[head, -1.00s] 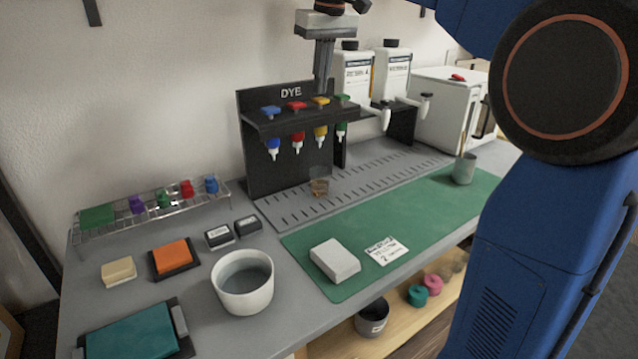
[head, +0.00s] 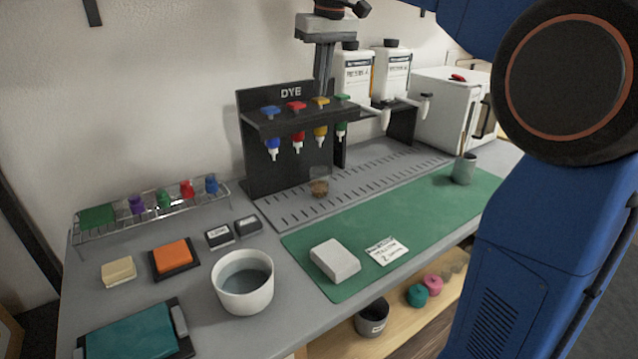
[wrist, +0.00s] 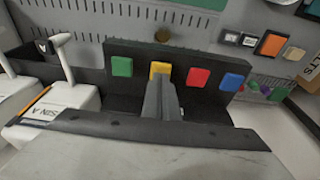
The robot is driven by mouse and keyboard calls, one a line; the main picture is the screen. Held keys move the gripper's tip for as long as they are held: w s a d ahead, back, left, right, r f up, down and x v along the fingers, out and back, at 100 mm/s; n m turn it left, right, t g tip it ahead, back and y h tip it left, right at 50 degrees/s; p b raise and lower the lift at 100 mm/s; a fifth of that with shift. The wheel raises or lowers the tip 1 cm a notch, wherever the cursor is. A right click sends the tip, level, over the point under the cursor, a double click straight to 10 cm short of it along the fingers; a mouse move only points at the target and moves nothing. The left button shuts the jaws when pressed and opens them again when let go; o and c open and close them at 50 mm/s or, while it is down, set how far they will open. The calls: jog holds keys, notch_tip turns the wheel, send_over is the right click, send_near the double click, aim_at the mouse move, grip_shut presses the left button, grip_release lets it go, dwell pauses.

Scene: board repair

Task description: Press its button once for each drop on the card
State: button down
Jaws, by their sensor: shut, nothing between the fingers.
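The black dye rack (head: 262,172), marked DYE, holds blue, red, yellow and green buttons above matching nozzled bottles. My gripper (head: 322,92) is shut and empty, pointing down at the yellow button (head: 320,101). In the wrist view my fingers (wrist: 166,84) partly cover the yellow button (wrist: 160,68); I cannot tell whether they touch it. The white card (head: 386,251) lies on the green mat; its text seems to read YELLOW and 2, the rest too small. A small clear cup (head: 319,187) with brownish contents stands on the slotted tray below the bottles.
A grey-white block (head: 335,260) lies left of the card on the mat (head: 420,215). A grey cup (head: 464,168) stands at the mat's right end. White jugs (head: 390,75) stand behind the rack's right side. A white bowl (head: 243,281) and stamp pads are at the left front.

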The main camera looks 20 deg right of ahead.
jog(key=shift+f, duration=0.8)
jog(key=shift+w+v, duration=0.2)
jog(key=shift+v, duration=0.9)
jog(key=shift+a, duration=0.1)
jog(key=shift+f, duration=0.25)
